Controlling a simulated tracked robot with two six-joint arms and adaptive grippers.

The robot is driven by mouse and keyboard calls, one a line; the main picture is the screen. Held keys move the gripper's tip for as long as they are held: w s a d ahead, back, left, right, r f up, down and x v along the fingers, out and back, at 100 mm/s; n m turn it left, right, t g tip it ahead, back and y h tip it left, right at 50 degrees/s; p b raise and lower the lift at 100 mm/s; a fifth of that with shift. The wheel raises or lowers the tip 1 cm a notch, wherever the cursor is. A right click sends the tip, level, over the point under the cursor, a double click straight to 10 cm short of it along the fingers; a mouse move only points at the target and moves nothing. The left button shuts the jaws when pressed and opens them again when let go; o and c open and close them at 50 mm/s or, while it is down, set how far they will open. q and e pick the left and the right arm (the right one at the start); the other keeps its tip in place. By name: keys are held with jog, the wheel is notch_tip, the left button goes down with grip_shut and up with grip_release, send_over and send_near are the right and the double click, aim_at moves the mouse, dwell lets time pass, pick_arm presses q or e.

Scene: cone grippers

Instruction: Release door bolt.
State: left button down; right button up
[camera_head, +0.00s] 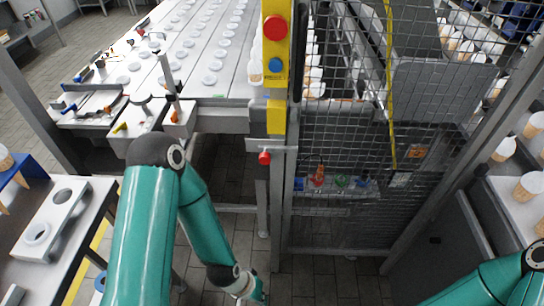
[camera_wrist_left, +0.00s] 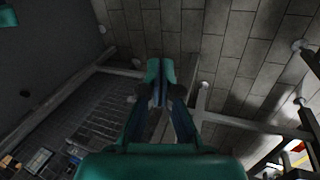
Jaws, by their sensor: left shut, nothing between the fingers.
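The door bolt (camera_head: 272,146) is a grey bar with a red knob (camera_head: 264,158). It sits on the post beside the mesh door (camera_head: 340,170), below the yellow control box (camera_head: 275,45). My left gripper (camera_head: 256,291) hangs low at the bottom of the head view, well below the bolt and apart from it. In the left wrist view its fingers (camera_wrist_left: 160,70) are closed together with nothing between them. The bolt is not clearly visible in the wrist view. My right arm enters at the lower right, but its gripper is outside the frame.
A slatted table (camera_head: 205,60) with white discs stands at the back left. A side table (camera_head: 85,225) with a grey holed fixture (camera_head: 50,225) is at the left. Behind the mesh are colored parts and white cups. Open tiled floor lies below the bolt.

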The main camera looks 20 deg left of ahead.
pick_arm(q)
jog(key=w+d+r+m+t+y, duration=0.1)
jog(key=w+r+m+t+y, duration=0.1)
jog(key=w+r+t, duration=0.4)
jog(key=w+d+r+m+t+y, duration=0.2)
jog(key=w+r, duration=0.5)
jog(key=w, duration=0.3)
notch_tip(320, 180, up, 22)
jog(key=m+t+y+p, duration=0.1)
jog(key=m+t+y, duration=0.1)
jog(key=t+y, duration=0.3)
jog(key=shift+s+a+r+y, duration=0.15)
jog(key=shift+y, duration=0.75)
jog(key=p, duration=0.2)
send_near(285, 150)
jog(key=w+a+r, duration=0.3)
jog(key=w, duration=0.1)
jog(key=shift+s+a+f+p, duration=0.25)
jog(key=shift+a+f, duration=0.35)
jog(key=shift+f, duration=0.2)
jog(key=shift+s+a+f+p, duration=0.1)
jog(key=shift+s+a+f, duration=0.15)
jog(key=shift+a+f, duration=0.45)
